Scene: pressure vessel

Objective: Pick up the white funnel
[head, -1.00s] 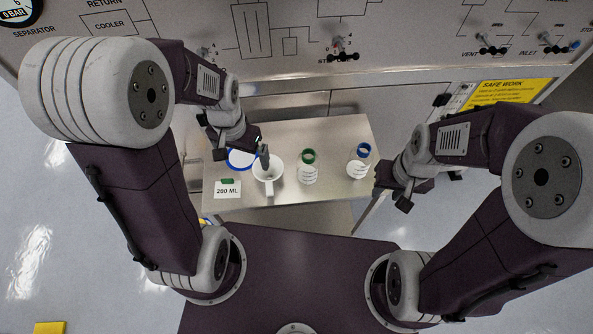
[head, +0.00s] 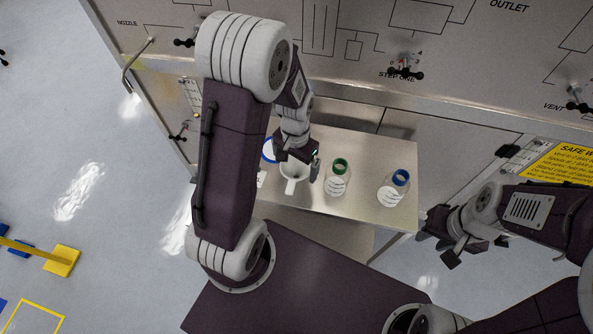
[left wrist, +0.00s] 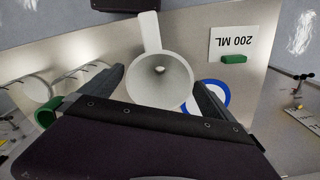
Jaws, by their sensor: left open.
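The white funnel (head: 290,185) is on the metal table, partly hidden by my left gripper in the head view. In the left wrist view the funnel (left wrist: 160,72) shows its wide round mouth and a flat handle. My left gripper (head: 298,161) is open above the funnel. In the left wrist view its dark fingers (left wrist: 160,90) stand on either side of the funnel's mouth, with gaps. My right gripper (head: 437,247) looks open and is empty, off the table's right side.
A green-ringed bottle (head: 337,180) and a blue-ringed bottle (head: 396,188) stand right of the funnel. A blue-rimmed round item (left wrist: 223,92) lies close to one left finger. A 200 ML card (left wrist: 233,42) with a green piece lies nearby. A panel wall (head: 350,70) rises behind the table (head: 355,213).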

